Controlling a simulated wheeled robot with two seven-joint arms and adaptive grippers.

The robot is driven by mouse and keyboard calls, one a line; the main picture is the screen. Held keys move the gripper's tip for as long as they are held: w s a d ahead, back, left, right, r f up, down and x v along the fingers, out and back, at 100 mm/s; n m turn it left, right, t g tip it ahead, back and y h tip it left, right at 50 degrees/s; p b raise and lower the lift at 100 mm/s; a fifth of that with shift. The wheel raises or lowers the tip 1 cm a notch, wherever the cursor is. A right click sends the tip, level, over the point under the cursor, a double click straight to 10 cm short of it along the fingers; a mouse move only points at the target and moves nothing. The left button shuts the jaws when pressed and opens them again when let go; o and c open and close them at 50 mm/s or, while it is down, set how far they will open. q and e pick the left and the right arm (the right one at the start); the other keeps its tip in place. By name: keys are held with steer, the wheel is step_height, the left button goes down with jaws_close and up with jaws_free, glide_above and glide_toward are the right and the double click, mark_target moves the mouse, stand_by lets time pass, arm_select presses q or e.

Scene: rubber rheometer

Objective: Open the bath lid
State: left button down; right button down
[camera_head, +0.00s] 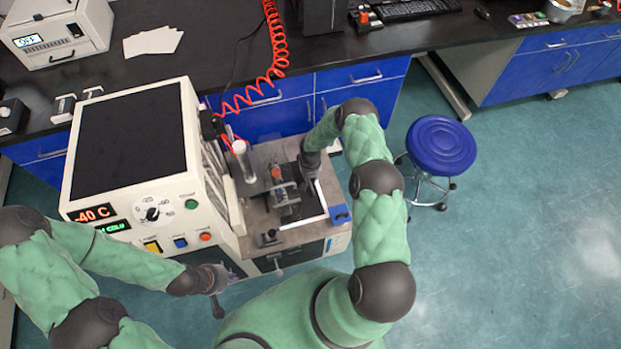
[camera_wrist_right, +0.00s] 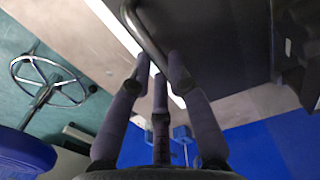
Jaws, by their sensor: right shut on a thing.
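The bath lid (camera_head: 308,206) is a dark plate with a pale strip along its right and front edges, on the grey-brown top of the rheometer. In the right wrist view the dark lid (camera_wrist_right: 220,35) fills the upper middle, with a metal handle bar (camera_wrist_right: 145,35) at its edge. My right gripper (camera_head: 312,170) is at the lid's far right part; in its wrist view its fingers (camera_wrist_right: 160,72) are closed around the handle's near end. Whether the lid is raised is hard to tell. My left gripper (camera_head: 215,292) is empty in front of the machine; its jaw opening is unclear.
The white rheometer cabinet (camera_head: 130,140) with display and buttons stands left of the bath. A clamp assembly (camera_head: 284,192) and a clear cylinder (camera_head: 242,160) rise beside the lid. A blue stool (camera_head: 441,145) stands right; a red coiled hose (camera_head: 277,45) hangs behind.

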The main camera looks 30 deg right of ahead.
steer(key=shift+d, duration=0.1)
steer(key=s+d+b, duration=0.4)
steer(key=d, duration=1.2)
steer(key=shift+b, duration=0.4)
steer(key=c, duration=1.2)
jaws_free()
steer(key=shift+o, duration=0.2)
step_height(320, 180, up, 12)
